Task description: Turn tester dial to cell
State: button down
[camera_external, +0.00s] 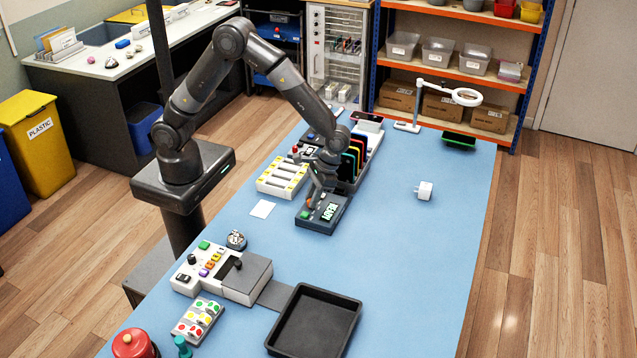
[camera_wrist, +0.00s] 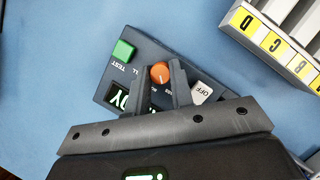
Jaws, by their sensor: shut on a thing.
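The dark tester (camera_external: 318,224) lies on the blue table under my gripper (camera_external: 314,197). In the wrist view the tester (camera_wrist: 146,45) has a round orange dial (camera_wrist: 160,72), a green TEST button (camera_wrist: 123,51), a white OFF key (camera_wrist: 202,93) and a lit green display (camera_wrist: 118,97), partly covered by a finger. My gripper (camera_wrist: 161,76) has one finger on each side of the dial and is shut on it. The dial's pointer and the marking beside it are too small or hidden to read. The display (camera_external: 328,212) also glows in the external view.
A white slotted tray (camera_external: 283,178) with yellow labels stands close behind the tester. A rack of upright phones (camera_external: 352,160) is just beyond my gripper. A white card (camera_external: 262,209) lies to the left. A black tray (camera_external: 314,320) is at the front. The table's right side is mostly clear.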

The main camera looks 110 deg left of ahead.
jog(key=shift+m, duration=0.4)
jog(key=m+g+y, duration=0.1)
jog(key=m, duration=0.2)
jog(key=shift+w+d+m, duration=0.1)
jog(key=shift+d+m, duration=0.05)
jog(key=shift+m, duration=0.25)
jog(key=m+y, duration=0.2)
jog(key=m, duration=0.2)
jog(key=shift+d, duration=0.1)
jog(key=m+y, duration=0.2)
jog(key=m, duration=0.3)
jog(key=shift+d, duration=0.1)
jog(key=m+t+y, duration=0.1)
jog(key=m, duration=0.3)
jog(key=shift+d, duration=0.1)
jog(key=shift+m, duration=0.3)
jog(key=c, duration=1.3)
grip_release()
